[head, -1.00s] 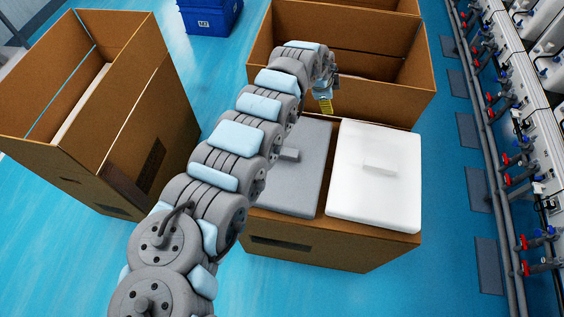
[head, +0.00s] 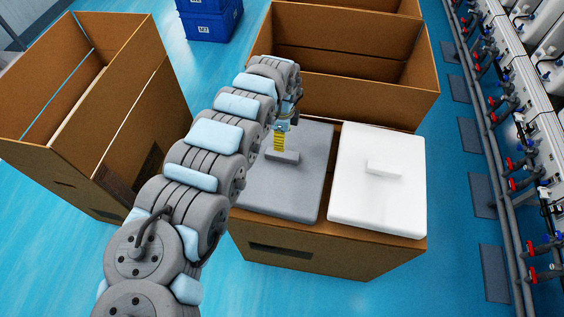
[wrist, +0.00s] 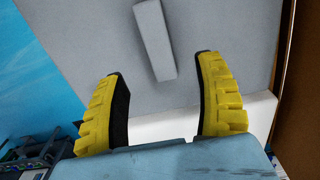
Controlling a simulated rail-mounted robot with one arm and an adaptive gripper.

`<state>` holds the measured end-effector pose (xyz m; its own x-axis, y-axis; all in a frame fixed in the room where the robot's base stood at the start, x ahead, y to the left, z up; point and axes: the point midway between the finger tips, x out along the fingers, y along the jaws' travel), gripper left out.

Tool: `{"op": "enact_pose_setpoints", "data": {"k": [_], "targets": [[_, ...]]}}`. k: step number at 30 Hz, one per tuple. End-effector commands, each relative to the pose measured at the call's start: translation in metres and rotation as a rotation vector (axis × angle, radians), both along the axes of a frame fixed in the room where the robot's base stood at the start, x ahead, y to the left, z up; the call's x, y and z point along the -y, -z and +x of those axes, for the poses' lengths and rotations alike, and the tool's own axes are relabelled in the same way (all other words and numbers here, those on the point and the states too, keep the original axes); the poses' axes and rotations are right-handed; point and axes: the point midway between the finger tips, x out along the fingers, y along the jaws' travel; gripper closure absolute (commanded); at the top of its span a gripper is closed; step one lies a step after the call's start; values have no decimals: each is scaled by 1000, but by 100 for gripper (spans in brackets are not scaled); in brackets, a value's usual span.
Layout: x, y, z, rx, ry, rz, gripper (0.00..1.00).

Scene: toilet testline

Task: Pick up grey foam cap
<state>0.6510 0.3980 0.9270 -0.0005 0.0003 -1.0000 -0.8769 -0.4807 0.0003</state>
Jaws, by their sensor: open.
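The grey foam cap (head: 300,187) is a flat grey slab with a raised bar-shaped handle (head: 283,157) on top. It lies in the left half of the near cardboard box. My gripper (head: 279,142) is above the cap, close to the handle in the head view. In the wrist view my gripper (wrist: 160,105) is open, with yellow ribbed fingers set wide apart and nothing between their tips. There the handle (wrist: 155,40) shows ahead of the fingertips, slightly tilted, over the grey surface of the cap (wrist: 95,40). Part of the cap's left side is hidden by my arm.
A white foam cap (head: 385,205) with its own handle lies right beside the grey one in the box (head: 300,250). Tall open cardboard boxes stand behind (head: 350,95) and at left (head: 140,120). Blue crates (head: 210,25) sit at the back. Pipes with red valves run along the right.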

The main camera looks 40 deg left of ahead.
Motion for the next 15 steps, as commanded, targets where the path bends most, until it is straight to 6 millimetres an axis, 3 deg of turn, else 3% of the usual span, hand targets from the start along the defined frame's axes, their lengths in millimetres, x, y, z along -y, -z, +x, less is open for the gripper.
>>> {"op": "enact_pose_setpoints", "data": {"k": [6, 15], "targets": [[1, 30, 1, 1, 0, -2, 30], [0, 46, 0, 0, -1, -1, 30]]}}
